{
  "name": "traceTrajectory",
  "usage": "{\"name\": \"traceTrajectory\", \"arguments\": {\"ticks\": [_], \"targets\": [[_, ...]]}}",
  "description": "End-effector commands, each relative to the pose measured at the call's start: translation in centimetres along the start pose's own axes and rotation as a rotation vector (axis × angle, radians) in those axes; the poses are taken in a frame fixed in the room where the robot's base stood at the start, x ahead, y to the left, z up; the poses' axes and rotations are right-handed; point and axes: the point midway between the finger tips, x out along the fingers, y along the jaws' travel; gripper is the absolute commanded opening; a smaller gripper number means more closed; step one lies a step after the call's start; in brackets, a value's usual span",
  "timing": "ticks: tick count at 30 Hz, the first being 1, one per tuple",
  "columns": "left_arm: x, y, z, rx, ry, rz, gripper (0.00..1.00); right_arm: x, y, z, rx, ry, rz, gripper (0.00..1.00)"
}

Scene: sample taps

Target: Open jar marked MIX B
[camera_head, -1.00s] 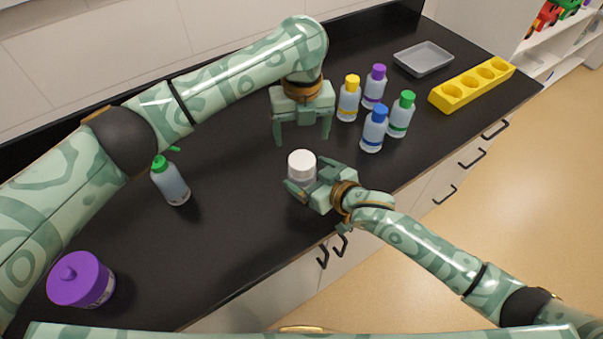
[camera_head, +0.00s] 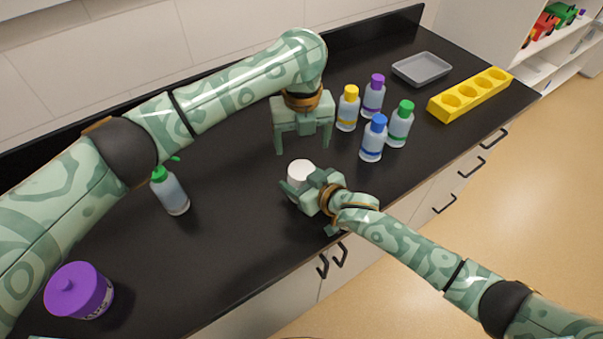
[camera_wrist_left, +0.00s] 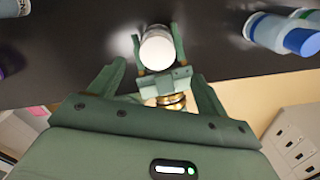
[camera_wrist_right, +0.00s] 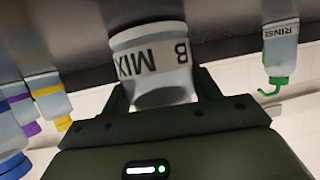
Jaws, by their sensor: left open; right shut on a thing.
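The jar marked MIX B has a white lid (camera_head: 300,171) and stands near the middle of the counter. Its label (camera_wrist_right: 152,60) shows upside down in the right wrist view. My right gripper (camera_head: 304,183) is shut on the jar's body from the front, one finger on each side, and partly hides it. My left gripper (camera_head: 302,149) is open and empty, pointing down, above and a little behind the lid. In the left wrist view the lid (camera_wrist_left: 157,52) lies just beyond the gap between my open left fingers, with the right fingers at its sides.
Bottles with yellow (camera_head: 348,108), purple (camera_head: 373,97), blue (camera_head: 373,138) and green (camera_head: 400,124) caps stand to the right. A green-nozzled RINSE bottle (camera_head: 171,193) and a purple-lidded jar (camera_head: 78,291) stand left. A grey tray (camera_head: 421,68) and yellow rack (camera_head: 436,107) are far right.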

Motion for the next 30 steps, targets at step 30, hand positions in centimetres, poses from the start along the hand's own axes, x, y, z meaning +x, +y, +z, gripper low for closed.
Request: {"name": "traceTrajectory", "arguments": {"ticks": [30], "targets": [[-17.7,-19.1,0.1,1.760,-1.633,-0.744,0.77,0.0,0.0,0.0,0.000,0.000,0.000,0.00]]}}
